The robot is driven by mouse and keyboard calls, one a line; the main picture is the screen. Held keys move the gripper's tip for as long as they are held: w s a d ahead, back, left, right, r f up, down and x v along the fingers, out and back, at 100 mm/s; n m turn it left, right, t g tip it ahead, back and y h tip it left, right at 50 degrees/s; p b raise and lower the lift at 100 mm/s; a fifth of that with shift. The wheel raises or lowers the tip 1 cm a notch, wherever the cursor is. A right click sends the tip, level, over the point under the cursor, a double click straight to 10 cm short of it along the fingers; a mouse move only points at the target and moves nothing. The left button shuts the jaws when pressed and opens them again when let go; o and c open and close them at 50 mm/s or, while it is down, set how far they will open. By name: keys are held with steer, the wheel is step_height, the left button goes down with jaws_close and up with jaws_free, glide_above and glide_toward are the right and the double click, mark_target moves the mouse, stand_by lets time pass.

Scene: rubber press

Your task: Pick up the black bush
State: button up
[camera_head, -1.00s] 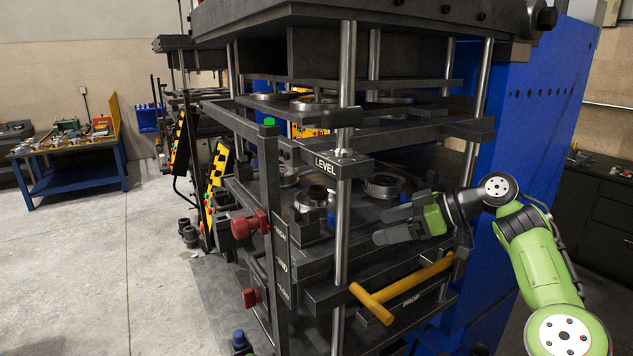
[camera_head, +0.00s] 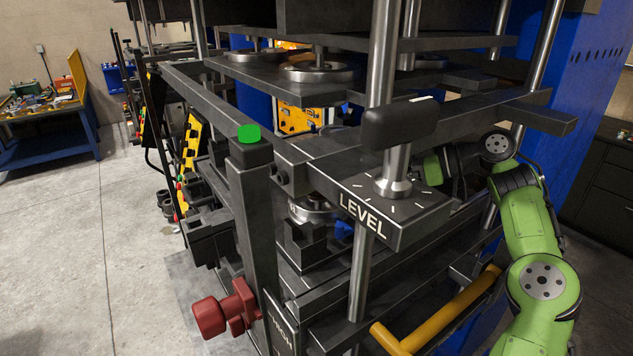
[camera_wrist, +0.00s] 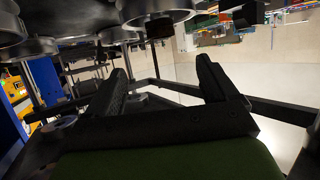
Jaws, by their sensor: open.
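In the head view my gripper is hidden behind the LEVEL plate and post. Only its green wrist section (camera_head: 432,164) shows to the right of the plate. In the wrist view my gripper (camera_wrist: 163,74) is open, its two black fingers apart, with no object visibly held. In the head view a metal mould ring (camera_head: 310,214) sits on the lower platen, left of the LEVEL plate. A dark part shows at its top, partly covered by the plate. I cannot tell if this is the black bush. The bush is not clearly visible in the wrist view.
The LEVEL plate (camera_head: 392,214) and black block (camera_head: 400,123) stand in front of my arm. A frame post with a green cap (camera_head: 249,132) is at left. Round moulds (camera_head: 318,72) occupy the upper platen. They show overhead in the wrist view (camera_wrist: 157,18). A yellow handle (camera_head: 446,314) lies low.

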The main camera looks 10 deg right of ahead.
steer(key=x, duration=1.5)
steer(key=shift+a+f, duration=0.1)
steer(key=shift+a, duration=0.05)
steer(key=shift+s, duration=0.1)
steer(key=shift+c, duration=1)
steer(key=c, duration=0.9)
